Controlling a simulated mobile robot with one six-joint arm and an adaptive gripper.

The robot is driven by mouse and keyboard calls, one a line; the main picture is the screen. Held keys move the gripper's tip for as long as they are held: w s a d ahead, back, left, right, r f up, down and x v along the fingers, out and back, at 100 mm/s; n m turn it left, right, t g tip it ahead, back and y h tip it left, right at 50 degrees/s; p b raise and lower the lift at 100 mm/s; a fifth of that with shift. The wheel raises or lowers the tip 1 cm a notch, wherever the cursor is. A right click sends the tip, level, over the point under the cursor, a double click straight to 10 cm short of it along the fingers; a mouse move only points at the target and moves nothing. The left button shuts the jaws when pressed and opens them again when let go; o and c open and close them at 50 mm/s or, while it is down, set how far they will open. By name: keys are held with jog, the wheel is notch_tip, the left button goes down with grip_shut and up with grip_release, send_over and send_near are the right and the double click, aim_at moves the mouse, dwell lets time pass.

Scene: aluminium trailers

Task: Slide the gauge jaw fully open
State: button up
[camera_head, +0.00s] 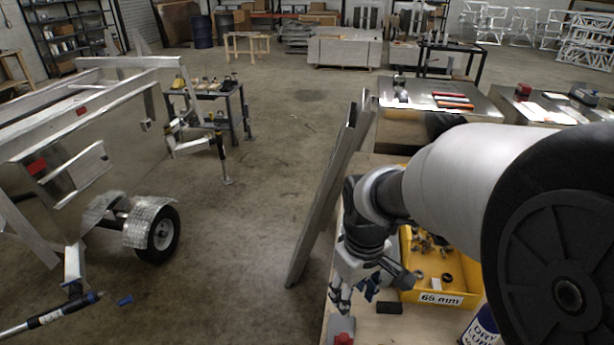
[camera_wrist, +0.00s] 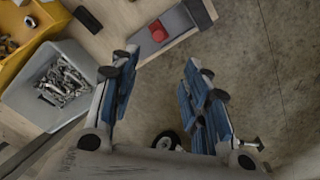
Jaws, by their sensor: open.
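The gauge (camera_wrist: 178,22) looks like a flat grey bar at the bench edge, at the top of the wrist view. A red block (camera_wrist: 158,31), which seems to be its jaw, sits on the bar. In the head view the gauge (camera_head: 335,325) and red block (camera_head: 343,339) are at the bottom edge, partly cut off. My gripper (camera_wrist: 160,82) is open and empty, its blue-padded fingers spread apart. In the wrist view the red block is beyond the fingertips, apart from them. In the head view my gripper (camera_head: 354,297) is just above the gauge's end.
A yellow bin (camera_head: 440,285) labelled 65 mm stands on the bench beside my gripper. A grey bin of bolts (camera_wrist: 62,82) and a small dark block (camera_head: 389,308) are close by. A blue-labelled can (camera_head: 481,328) stands right. Open floor (camera_wrist: 270,60) borders the bench.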

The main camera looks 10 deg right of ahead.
aim_at(344, 337)
jog(key=shift+n, duration=0.3)
jog(key=f+b, duration=0.1)
jog(key=f, duration=0.5)
jog(key=f+b, duration=0.2)
jog(key=f, duration=0.4)
jog(key=w+f+b, duration=0.1)
jog(key=f+b, duration=0.1)
jog(key=f, duration=0.5)
jog(key=shift+w, duration=0.1)
jog(key=shift+c, duration=0.3)
grip_shut()
jog(key=shift+d, duration=0.1)
